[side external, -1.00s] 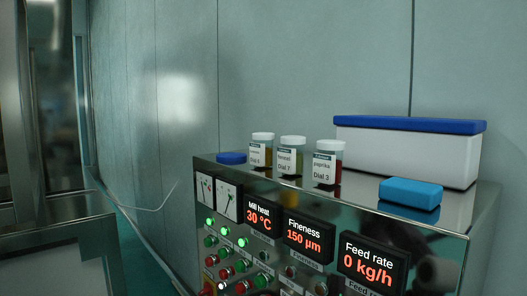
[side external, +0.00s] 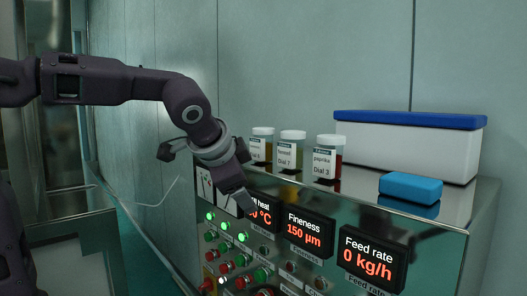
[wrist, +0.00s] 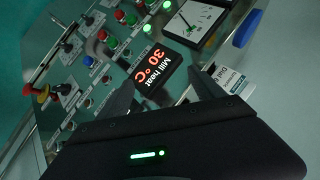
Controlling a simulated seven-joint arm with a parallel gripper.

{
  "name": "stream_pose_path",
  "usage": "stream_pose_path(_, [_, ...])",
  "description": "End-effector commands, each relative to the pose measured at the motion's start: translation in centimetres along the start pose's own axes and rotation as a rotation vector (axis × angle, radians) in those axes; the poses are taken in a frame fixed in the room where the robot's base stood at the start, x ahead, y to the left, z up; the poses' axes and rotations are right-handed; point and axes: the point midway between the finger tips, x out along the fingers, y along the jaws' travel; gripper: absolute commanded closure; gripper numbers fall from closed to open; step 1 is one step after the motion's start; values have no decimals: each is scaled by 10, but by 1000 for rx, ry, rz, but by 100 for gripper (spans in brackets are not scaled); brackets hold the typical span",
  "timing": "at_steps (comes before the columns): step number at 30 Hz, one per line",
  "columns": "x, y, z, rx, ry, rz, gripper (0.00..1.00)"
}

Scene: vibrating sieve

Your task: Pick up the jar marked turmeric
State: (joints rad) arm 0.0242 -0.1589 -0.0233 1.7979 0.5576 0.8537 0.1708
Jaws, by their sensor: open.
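Three white-lidded jars stand in a row on top of the metal cabinet. The middle jar (side external: 291,151) reads fennel, Dial 7. The right jar (side external: 327,160) reads paprika, Dial 3, with red contents. My gripper (side external: 243,196) is in front of the cabinet panel, below and left of the jars, tilted and empty. In the wrist view its fingers (wrist: 162,80) are apart over the mill heat display, and a jar's white label (wrist: 230,79) shows beside the right finger.
A white box with a blue lid (side external: 410,145) stands behind the jars to the right. A blue block (side external: 410,188) lies in front of it. A flat blue item (wrist: 247,28) lies on the cabinet top. The front panel holds buttons and displays, including feed rate (side external: 372,255).

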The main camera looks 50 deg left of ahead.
Motion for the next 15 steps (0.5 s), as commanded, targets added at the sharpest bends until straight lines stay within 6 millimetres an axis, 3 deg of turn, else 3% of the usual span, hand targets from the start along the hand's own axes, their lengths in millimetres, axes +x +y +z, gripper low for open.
stream_pose_path(1, [-21, -18, -7, -77, 72, -34, 23])
stream_pose_path(3, [-40, -45, -20, -212, 197, -84, 23])
stream_pose_path(9, [-12, -87, -44, -426, 398, -140, 23])
stream_pose_path(15, [15, -121, -54, -607, 596, -159, 23])
